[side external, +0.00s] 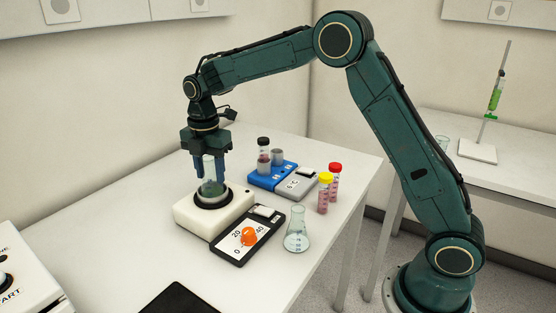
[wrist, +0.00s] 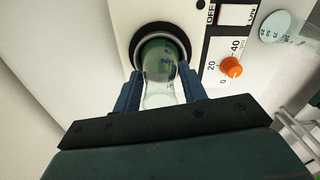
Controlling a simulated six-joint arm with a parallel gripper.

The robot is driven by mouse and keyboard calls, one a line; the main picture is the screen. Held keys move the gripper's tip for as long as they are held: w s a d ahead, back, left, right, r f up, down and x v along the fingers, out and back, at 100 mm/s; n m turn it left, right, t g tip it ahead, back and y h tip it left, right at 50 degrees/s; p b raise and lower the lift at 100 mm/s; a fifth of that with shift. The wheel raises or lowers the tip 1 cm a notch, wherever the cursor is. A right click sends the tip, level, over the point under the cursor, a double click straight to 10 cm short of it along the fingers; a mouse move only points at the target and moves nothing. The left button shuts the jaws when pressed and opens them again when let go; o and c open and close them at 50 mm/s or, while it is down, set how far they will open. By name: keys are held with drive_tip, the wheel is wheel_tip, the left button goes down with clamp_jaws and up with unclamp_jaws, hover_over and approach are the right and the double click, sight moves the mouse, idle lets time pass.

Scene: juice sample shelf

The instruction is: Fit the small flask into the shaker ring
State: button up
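The small flask (side external: 211,188) is clear glass and upright, with its base inside the black shaker ring (side external: 214,205) on the white shaker block (side external: 188,214). Whether it sits fully down in the ring I cannot tell. My gripper (side external: 210,176) points straight down from above, with its blue fingers shut around the flask's neck. In the wrist view the flask (wrist: 161,78) is between the fingers (wrist: 162,92), and the ring (wrist: 158,26) surrounds its lower part. The fingers hide part of the flask in the side view.
A control panel with an orange knob (side external: 249,236) adjoins the shaker. Another conical flask (side external: 296,232) stands to its right. Behind are a blue block (side external: 265,181) with vials, a grey unit (side external: 297,186), and yellow-capped (side external: 324,194) and red-capped tubes (side external: 335,183). The front table is mostly clear.

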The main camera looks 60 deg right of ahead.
drive_tip(key=o, duration=0.4)
drive_tip(key=shift+f, duration=0.1)
drive_tip(key=shift+r, duration=0.2)
wheel_tip(320, 180, up, 14)
drive_tip(key=shift+f, duration=0.25)
idle(0.4)
